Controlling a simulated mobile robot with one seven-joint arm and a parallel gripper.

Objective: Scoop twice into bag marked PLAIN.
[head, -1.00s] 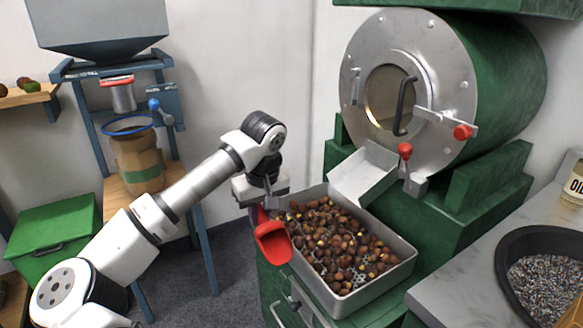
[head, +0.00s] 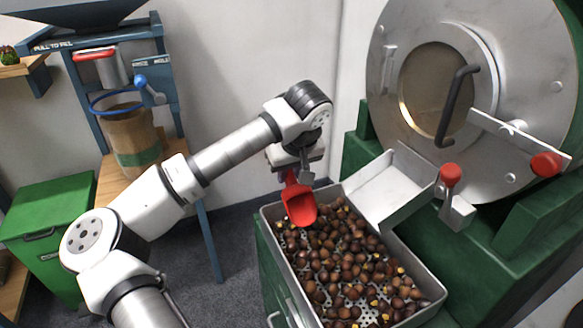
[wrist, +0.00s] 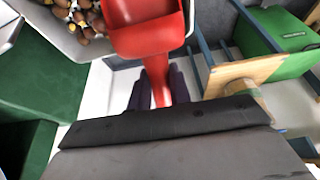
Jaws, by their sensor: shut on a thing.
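My gripper (head: 291,176) is shut on the handle of a red scoop (head: 299,206). In the wrist view the scoop (wrist: 147,30) extends from between my dark fingers (wrist: 161,90), and its visible inside looks empty. In the head view the scoop hangs tilted at the back left corner of a metal tray (head: 277,252) of brown chestnuts (head: 345,262). I cannot tell whether it touches them. A brown bag with a green band (head: 134,138) stands at the left on a wooden stand, its mouth at a blue ring. No PLAIN marking is readable.
A hopper (head: 75,14) with a red-handled spout (head: 95,57) is above the bag. A green roaster with a round metal front (head: 390,80) and chute (head: 385,185) stands beside the tray. A green box (head: 48,210) is on the left. Floor shows between the stand and tray.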

